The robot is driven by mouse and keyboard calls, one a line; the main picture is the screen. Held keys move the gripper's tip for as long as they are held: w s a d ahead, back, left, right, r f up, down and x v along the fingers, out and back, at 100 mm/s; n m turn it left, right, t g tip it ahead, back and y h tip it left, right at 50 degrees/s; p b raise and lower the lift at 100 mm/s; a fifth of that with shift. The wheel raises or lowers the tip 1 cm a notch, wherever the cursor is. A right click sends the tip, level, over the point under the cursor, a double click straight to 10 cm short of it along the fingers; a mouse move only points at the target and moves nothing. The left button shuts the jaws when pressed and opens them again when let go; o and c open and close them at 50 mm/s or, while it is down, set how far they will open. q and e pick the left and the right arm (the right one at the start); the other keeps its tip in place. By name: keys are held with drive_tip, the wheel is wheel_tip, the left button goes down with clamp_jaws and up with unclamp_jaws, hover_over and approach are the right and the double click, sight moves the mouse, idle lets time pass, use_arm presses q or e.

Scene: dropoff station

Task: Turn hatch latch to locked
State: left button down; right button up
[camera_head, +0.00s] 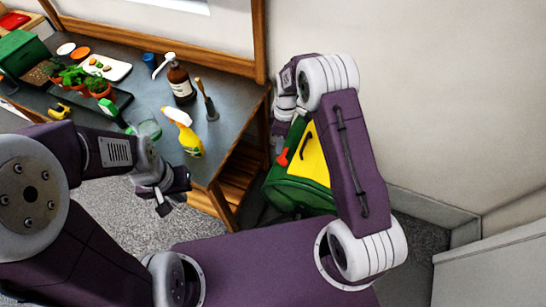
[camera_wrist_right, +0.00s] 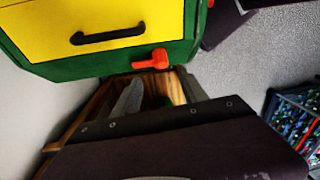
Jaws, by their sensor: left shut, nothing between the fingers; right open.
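A green housing (camera_head: 305,194) with a yellow hatch panel (camera_head: 314,160) stands right of the bench, partly hidden behind my right arm. The orange-red latch (camera_head: 283,157) shows at its left edge. In the right wrist view, the yellow panel (camera_wrist_right: 110,22) has a black handle (camera_wrist_right: 108,36). The latch (camera_wrist_right: 151,60) sits on the green rim, its narrow end pointing left in that picture. My right gripper (camera_wrist_right: 163,90) is open, its fingers just below the latch and apart from it in the picture. My left gripper (camera_head: 172,198) is shut and empty at the bench's front edge.
The bench (camera_head: 230,92) holds a yellow spray bottle (camera_head: 186,138), a brown pump bottle (camera_head: 180,84), a brush in a holder (camera_head: 208,104) and potted plants (camera_head: 75,75). A crate of small coloured items (camera_wrist_right: 292,115) stands at right in the wrist view.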

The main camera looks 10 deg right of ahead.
sight(281, 157)
drive_tip(key=shift+s+d+f, duration=0.1)
drive_tip(key=shift+s+d, duration=0.15)
drive_tip(key=shift+s+d+f, duration=0.1)
drive_tip(key=shift+f, duration=0.05)
drive_tip(key=f, duration=0.2)
drive_tip(key=f+p, duration=0.1)
drive_tip(key=f, duration=0.4)
drive_tip(key=shift+s+a+f+p, duration=0.15)
drive_tip(key=shift+a+f+p, duration=0.15)
drive_tip(key=shift+a, duration=0.1)
drive_tip(key=shift+s+f, duration=0.1)
drive_tip(key=shift+f, duration=0.4)
use_arm(q)
drive_tip(key=shift+s+d+r, duration=0.15)
drive_tip(key=shift+r, duration=0.75)
use_arm(e)
clamp_jaws()
